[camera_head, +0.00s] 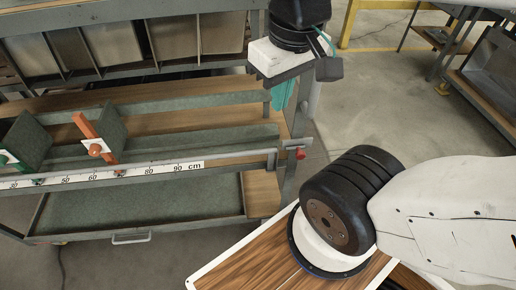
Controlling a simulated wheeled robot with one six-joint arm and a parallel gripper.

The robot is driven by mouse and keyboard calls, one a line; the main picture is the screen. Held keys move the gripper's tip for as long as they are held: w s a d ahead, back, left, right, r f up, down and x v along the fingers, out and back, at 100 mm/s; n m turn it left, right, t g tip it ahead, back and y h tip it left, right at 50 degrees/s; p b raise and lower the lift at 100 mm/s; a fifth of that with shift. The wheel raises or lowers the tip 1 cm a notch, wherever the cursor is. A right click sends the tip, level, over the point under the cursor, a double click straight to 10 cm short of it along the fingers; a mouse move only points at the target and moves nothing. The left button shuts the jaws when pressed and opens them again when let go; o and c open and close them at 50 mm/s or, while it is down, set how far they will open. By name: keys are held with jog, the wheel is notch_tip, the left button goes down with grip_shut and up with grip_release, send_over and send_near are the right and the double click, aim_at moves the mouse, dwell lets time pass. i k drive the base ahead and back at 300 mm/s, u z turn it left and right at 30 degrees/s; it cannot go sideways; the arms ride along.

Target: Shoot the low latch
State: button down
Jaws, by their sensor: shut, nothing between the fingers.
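A steel cart with green-lined shelves (140,209) stands at the left. A red-tipped knob (299,154) sits at the right end of its front rail and may be a latch; I cannot tell whether it is the low one. An orange-red lever (92,134) with a white plate stands tilted on the rail.
A white ruler strip marked in cm (135,174) runs along the cart's front rail. A rack with grey bins (120,42) stands behind. Another bench (490,75) is at the far right. Bare concrete floor (400,105) lies between.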

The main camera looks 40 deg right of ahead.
aim_at(300, 155)
jog(key=z, duration=1.25)
jog(key=k, duration=0.5)
jog(key=u, duration=0.3)
